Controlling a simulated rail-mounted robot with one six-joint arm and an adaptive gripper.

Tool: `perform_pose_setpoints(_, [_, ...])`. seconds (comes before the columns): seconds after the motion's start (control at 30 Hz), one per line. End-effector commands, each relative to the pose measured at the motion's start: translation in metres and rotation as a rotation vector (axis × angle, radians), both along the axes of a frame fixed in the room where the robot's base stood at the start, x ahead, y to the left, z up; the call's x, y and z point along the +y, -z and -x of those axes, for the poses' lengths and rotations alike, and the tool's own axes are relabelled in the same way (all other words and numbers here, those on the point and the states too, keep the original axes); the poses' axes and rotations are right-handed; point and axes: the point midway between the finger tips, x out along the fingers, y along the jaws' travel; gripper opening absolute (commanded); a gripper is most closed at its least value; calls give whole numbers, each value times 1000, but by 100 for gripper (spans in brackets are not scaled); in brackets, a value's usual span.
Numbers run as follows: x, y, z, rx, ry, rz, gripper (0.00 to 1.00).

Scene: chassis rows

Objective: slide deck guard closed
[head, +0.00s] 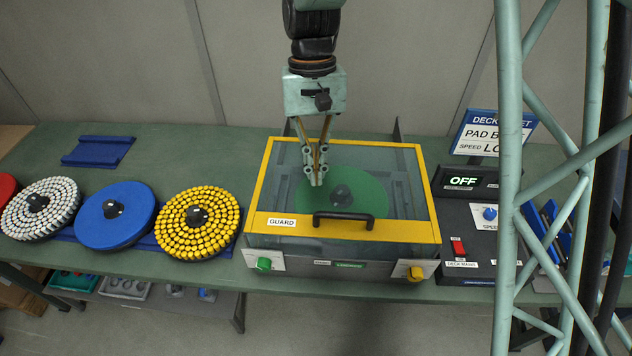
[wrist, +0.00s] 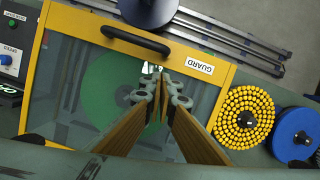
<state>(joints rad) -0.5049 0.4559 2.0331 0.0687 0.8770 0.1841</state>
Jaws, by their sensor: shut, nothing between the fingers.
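The deck guard (head: 434,229) is a clear panel in a yellow frame, labelled GUARD, with a black bar handle (head: 343,219) at its front edge. It lies over the deck box, and a green disc (head: 375,192) with a dark hub shows through the panel. In the wrist view the guard's yellow frame (wrist: 190,51) and black handle (wrist: 136,41) show at the top left. My gripper (head: 317,183) is shut and empty above the guard panel, behind and left of the handle. It also shows in the wrist view (wrist: 160,86). Whether the fingertips touch the panel I cannot tell.
A yellow-studded disc (head: 190,240), a blue disc (head: 100,235) and a white-studded disc (head: 28,225) lie left of the box. Right of it stand a control panel (head: 480,240) with an OFF display (head: 462,181) and a sign (head: 490,135).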

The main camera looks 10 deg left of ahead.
Motion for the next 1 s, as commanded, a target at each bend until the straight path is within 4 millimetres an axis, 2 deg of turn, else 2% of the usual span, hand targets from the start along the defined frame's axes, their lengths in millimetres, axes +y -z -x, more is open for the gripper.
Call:
perform_pose_setpoints(0.2, [2, -31, -7, -2, 0, -1, 0])
perform_pose_setpoints(0.43, [3, -54, -12, 0, 0, 0, 0])
perform_pose_setpoints(0.63, [4, -63, -14, 1, 0, 0, 0])
perform_pose_setpoints(1.0, [4, -64, -14, 1, 0, 0, 0])
